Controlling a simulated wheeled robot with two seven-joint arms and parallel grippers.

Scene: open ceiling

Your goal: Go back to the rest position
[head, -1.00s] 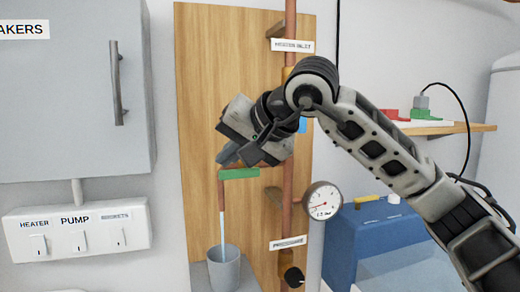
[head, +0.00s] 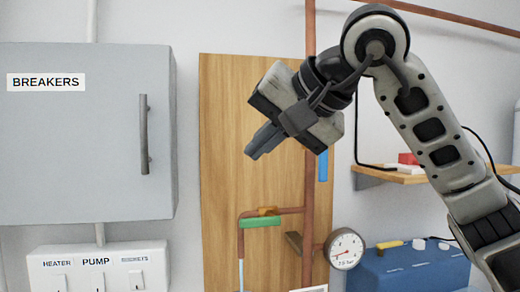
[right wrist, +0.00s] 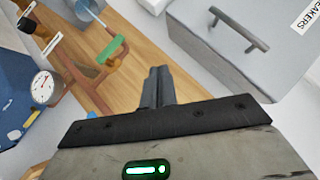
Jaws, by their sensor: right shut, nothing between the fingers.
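My right gripper (head: 262,140) is raised in front of the wooden board, above and apart from the green valve handle (head: 261,221). Its fingers are together with nothing between them. In the right wrist view the shut fingers (right wrist: 157,85) point toward the board, and the green handle (right wrist: 110,50) shows to their left. My right arm comes in from the right side of the head view. My left gripper is not in view.
A grey breaker cabinet (head: 75,130) hangs at left above a switch panel (head: 97,270). The wooden board (head: 222,180) carries copper pipes and a pressure gauge (head: 345,248). A wooden shelf (head: 400,177) and a blue toolbox (head: 410,270) are at right, near my arm.

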